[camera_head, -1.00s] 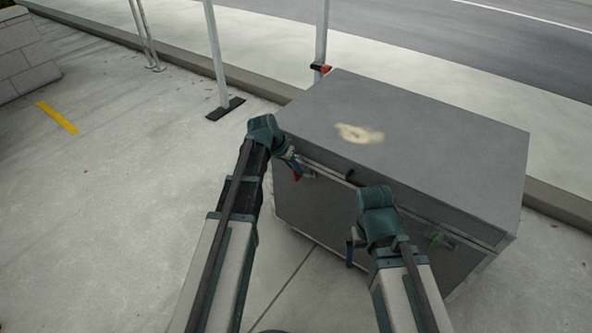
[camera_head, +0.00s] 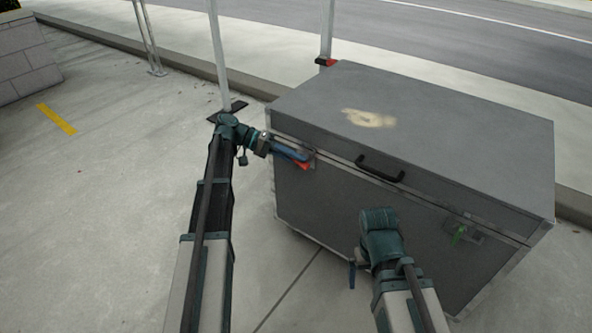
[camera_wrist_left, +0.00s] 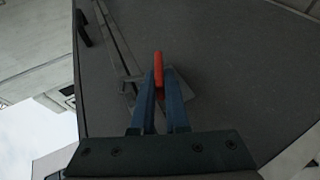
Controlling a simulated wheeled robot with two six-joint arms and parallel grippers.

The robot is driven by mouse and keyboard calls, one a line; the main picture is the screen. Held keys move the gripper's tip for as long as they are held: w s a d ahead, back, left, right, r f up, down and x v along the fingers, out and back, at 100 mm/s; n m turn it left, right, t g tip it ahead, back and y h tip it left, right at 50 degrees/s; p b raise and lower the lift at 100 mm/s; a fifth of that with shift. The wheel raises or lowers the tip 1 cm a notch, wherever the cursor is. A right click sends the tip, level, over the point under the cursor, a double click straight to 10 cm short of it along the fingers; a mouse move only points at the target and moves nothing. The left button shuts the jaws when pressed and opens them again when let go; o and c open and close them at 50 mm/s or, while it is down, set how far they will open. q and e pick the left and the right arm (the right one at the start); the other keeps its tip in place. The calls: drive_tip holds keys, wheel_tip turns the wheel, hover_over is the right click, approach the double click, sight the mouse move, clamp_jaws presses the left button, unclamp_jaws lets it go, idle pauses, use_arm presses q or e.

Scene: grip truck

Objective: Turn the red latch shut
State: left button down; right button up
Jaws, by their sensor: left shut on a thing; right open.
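The red latch (camera_head: 302,164) is on the left part of the front face of the grey case (camera_head: 330,215), near the lid seam. In the left wrist view the red latch (camera_wrist_left: 158,68) stands between the blue fingertips. My left gripper (camera_head: 298,155) reaches it from the left and is shut on it; in the left wrist view the gripper (camera_wrist_left: 159,80) hides its lower part. My right gripper (camera_head: 356,268) is low in front of the case, away from the latches. Its fingers are mostly hidden behind its wrist.
A green latch (camera_head: 459,233) is on the right of the front face. A black handle (camera_head: 380,170) sits at the lid's front edge. Metal posts (camera_head: 218,60) stand behind on the left.

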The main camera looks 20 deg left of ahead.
use_arm(q)
drive_tip(key=h+b, duration=0.1)
drive_tip(key=b, duration=0.1)
drive_tip(key=f+n+h+b, duration=0.1)
drive_tip(key=h+b, duration=0.1)
drive_tip(key=b, duration=0.1)
drive_tip(key=shift+f+b, duration=0.15)
drive_tip(key=shift+b, duration=0.2)
drive_tip(key=shift+r+n+h+b, duration=0.2)
drive_tip(key=shift+n+h+b, duration=0.1)
drive_tip(key=shift+h+b, duration=0.55)
drive_tip(key=c, duration=0.9)
unclamp_jaws()
drive_tip(key=shift+r, duration=0.1)
